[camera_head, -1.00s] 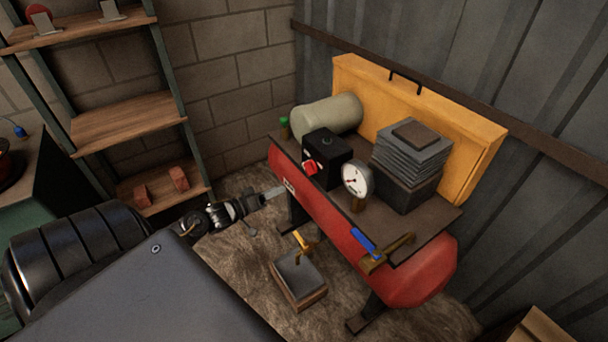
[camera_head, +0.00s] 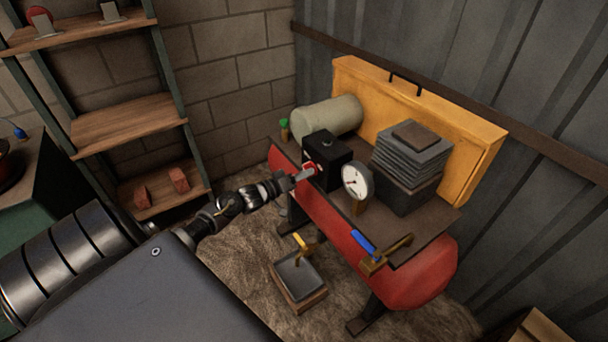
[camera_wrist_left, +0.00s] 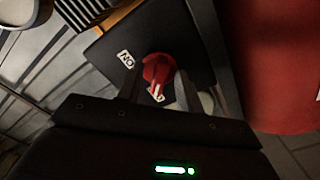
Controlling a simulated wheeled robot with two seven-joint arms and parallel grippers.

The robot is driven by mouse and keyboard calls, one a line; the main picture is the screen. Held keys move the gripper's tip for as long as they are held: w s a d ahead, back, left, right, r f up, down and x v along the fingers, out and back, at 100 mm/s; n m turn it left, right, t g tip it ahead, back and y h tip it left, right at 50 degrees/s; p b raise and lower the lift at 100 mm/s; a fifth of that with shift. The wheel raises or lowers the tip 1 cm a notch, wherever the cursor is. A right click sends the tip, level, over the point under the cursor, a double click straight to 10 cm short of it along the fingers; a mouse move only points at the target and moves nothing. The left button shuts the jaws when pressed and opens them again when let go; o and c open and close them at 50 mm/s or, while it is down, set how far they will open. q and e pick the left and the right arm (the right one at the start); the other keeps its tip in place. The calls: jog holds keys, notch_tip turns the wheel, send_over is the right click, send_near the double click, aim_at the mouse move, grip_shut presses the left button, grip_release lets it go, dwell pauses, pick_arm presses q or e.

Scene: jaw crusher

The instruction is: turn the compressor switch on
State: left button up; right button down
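The compressor switch is a red knob (camera_head: 309,165) on the front of a black box (camera_head: 327,158) on the red-tanked compressor (camera_head: 330,213). In the left wrist view the knob (camera_wrist_left: 157,70) sits between my two fingertips. A white ON label (camera_wrist_left: 125,59) is on the box beyond it, and a second label is partly hidden by the knob. My left gripper (camera_head: 306,172) is at the switch, its fingers (camera_wrist_left: 155,86) apart on either side of the knob. A gap shows at the left finger; the right finger is very close to the knob, contact unclear. My right gripper is not in view.
A round gauge (camera_head: 356,181) and a finned block (camera_head: 409,165) stand right of the box. A blue-handled valve (camera_head: 366,244) is at the compressor's near end. A small block with a yellow lever (camera_head: 300,275) is on the ground below. Shelves (camera_head: 128,122) stand at left.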

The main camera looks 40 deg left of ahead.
pick_arm(q)
jog(key=shift+w+d, duration=0.1)
jog(key=shift+w, duration=0.1)
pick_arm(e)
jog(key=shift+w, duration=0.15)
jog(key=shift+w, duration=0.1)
pick_arm(q)
grip_shut()
